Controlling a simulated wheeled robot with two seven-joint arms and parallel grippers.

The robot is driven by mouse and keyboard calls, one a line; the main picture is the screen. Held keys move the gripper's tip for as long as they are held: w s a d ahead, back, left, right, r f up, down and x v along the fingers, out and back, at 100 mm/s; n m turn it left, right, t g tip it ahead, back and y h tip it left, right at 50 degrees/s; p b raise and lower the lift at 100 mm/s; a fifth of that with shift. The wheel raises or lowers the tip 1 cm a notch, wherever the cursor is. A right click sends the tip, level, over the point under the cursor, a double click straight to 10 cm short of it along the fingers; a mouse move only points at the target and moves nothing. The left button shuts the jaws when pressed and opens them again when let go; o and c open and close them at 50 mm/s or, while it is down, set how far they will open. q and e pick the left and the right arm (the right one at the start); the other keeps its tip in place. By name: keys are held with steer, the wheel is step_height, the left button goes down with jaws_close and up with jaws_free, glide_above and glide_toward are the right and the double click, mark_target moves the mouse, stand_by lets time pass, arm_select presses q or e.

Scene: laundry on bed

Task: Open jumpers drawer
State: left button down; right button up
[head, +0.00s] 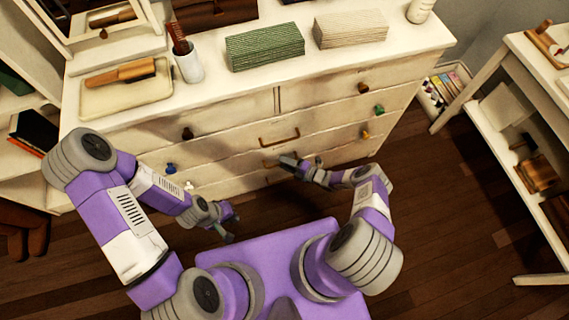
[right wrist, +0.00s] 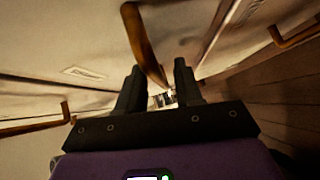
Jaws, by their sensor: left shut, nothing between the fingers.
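A cream dresser (head: 225,145) has several closed drawers with bronze bar handles and coloured knobs. One bar handle (head: 280,137) is on an upper drawer and a lower bar handle (head: 272,163) is under it. My right gripper (head: 294,161) is at the dresser front beside the lower handle. In the right wrist view a bronze handle (right wrist: 143,42) runs between the spread fingers of the gripper (right wrist: 160,88), with a gap visible. A small label (right wrist: 85,72) on a drawer front is unreadable. My left gripper (head: 226,228) is shut and empty, low in front of the dresser.
On the dresser top are a tray with a brush (head: 125,87), a white cup (head: 189,66), a green folded cloth (head: 264,46) and a cream folded cloth (head: 350,29). A white shelf table (head: 500,130) stands at right. The wooden floor between is clear.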

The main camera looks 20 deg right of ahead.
steer(key=shift+w+a, duration=0.25)
jaws_close()
